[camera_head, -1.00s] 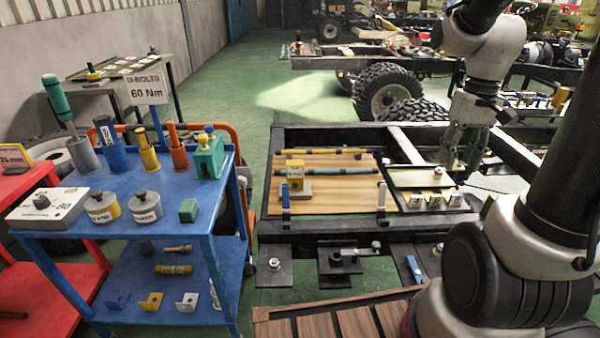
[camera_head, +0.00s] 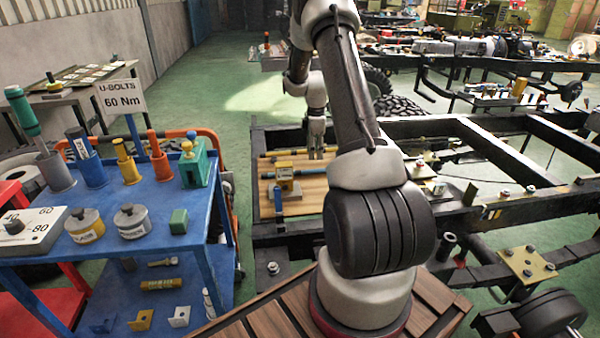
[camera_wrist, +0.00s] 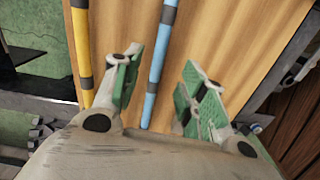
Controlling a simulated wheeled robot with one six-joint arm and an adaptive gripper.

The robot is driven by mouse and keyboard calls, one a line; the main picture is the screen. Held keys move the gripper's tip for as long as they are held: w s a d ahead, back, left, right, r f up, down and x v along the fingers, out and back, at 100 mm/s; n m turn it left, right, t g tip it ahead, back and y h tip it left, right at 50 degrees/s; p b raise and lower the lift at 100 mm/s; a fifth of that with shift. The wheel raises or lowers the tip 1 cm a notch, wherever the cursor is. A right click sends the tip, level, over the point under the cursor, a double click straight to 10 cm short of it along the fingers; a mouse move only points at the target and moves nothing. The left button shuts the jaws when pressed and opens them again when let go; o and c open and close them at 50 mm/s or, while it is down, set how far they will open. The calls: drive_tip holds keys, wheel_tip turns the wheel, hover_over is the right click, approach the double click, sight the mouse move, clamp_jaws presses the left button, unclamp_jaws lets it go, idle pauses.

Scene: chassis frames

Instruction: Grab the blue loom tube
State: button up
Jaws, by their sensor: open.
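The blue loom tube (camera_wrist: 157,62) lies on a wooden board (camera_wrist: 215,40), with dark bands along it. In the wrist view it runs up and down between my gripper's (camera_wrist: 160,95) two green-padded fingers, closer to the left finger. The fingers are open and apart from the tube; how far above it they are, I cannot tell. My gripper (camera_head: 316,150) hangs over the board there.
A yellow tube (camera_wrist: 82,50) lies parallel on the left of the board. Dark chassis rails (camera_head: 490,150) surround the board. A blue tool cart (camera_head: 150,210) stands left.

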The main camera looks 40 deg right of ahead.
sight(313, 171)
drive_tip(key=shift+w+n, duration=0.1)
drive_tip(key=shift+n, duration=0.2)
drive_tip(key=shift+a+f, duration=0.15)
drive_tip(key=shift+f, duration=0.2)
wheel_tip(313, 171, down, 7)
drive_tip(key=shift+f, duration=0.1)
clamp_jaws()
